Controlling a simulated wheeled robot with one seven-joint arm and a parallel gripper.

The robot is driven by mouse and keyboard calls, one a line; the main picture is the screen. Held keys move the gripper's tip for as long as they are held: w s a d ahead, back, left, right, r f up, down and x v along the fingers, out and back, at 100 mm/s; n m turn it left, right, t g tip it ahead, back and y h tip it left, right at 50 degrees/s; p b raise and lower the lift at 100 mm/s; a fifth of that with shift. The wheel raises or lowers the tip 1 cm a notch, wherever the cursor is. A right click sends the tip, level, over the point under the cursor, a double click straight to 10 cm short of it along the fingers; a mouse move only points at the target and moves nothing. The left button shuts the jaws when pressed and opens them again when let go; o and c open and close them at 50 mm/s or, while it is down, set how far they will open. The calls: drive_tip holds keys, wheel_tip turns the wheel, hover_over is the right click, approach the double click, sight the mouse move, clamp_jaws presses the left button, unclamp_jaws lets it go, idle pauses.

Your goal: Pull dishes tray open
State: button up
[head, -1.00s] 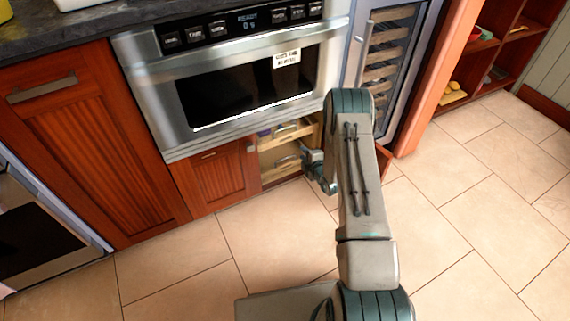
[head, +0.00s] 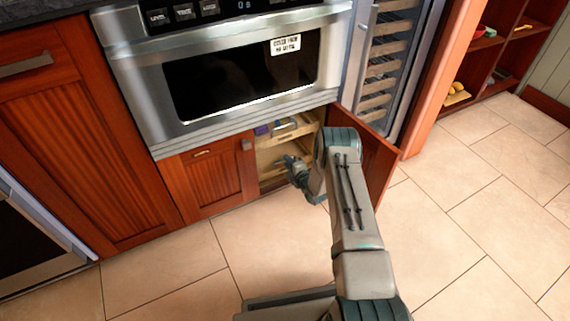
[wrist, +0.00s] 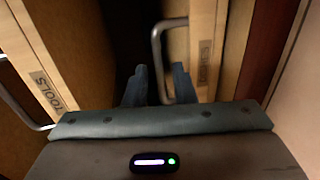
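Two pale wooden pull-out trays show in the open cabinet under the microwave: an upper one (head: 290,131) and a lower one (head: 268,184). In the wrist view, the left tray front (wrist: 62,50) carries a label that reads TOOLS. A metal handle (wrist: 156,45) stands out from the right front. My gripper (wrist: 160,84) is open, with the handle's bar between or just beyond its fingertips. Contact is unclear. In the head view my gripper (head: 290,163) is at the cabinet opening.
An open cabinet door (head: 375,165) stands to the right of my arm. A closed door (head: 215,178) is on the left, with the microwave (head: 240,70) above. Small items sit in the upper tray. The tiled floor (head: 450,240) is clear.

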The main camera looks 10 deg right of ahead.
drive_tip(key=shift+b+x, duration=0.45)
drive_tip(key=shift+x, duration=1.15)
clamp_jaws()
drive_tip(key=shift+s, duration=0.1)
